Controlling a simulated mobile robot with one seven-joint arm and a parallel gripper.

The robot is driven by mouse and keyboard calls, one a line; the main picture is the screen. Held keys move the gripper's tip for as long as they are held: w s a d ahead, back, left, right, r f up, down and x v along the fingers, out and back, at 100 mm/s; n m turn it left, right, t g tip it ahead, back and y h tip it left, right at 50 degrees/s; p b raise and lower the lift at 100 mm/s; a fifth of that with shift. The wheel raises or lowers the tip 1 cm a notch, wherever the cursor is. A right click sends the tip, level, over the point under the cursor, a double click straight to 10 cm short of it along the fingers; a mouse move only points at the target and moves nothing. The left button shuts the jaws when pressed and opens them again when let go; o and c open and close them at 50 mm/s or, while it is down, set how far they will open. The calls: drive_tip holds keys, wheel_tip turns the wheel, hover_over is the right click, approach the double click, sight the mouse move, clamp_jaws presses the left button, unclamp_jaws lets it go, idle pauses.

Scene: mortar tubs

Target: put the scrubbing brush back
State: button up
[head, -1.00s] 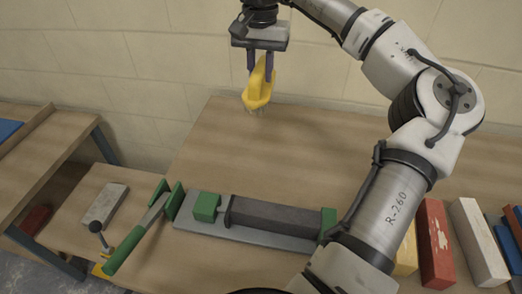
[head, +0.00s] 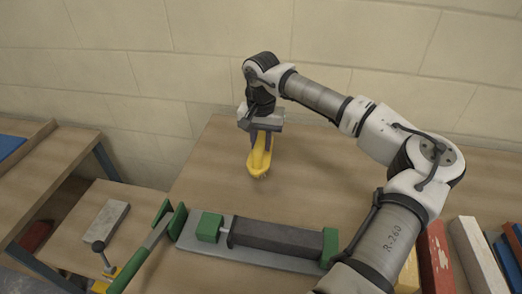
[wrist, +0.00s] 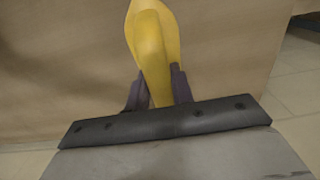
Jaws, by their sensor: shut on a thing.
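The scrubbing brush (head: 259,162) is yellow with pale bristles on its underside. My gripper (head: 261,138) is shut on its handle and holds it with the bristles facing down, over the back left part of the workbench. I cannot tell whether the bristles touch the bench top. In the wrist view the yellow brush (wrist: 152,45) extends up from between the dark fingers (wrist: 155,88), over brown wood.
A grey plate (head: 190,243) with green end blocks (head: 209,227) and a dark bar (head: 270,240) lies in front. A green-handled tool (head: 140,262) lies at its left. Red (head: 436,255) and pale blocks (head: 478,255) stand at right. The bench behind the bar is clear.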

drive_tip(key=shift+f+p, duration=0.4)
drive_tip(key=shift+f, duration=1.75)
drive_tip(key=shift+f, duration=0.15)
drive_tip(key=o, duration=1)
drive_tip(key=shift+c, duration=0.2)
wheel_tip(320, 180, up, 12)
drive_tip(key=shift+r+b, duration=0.2)
drive_tip(key=shift+b, duration=0.85)
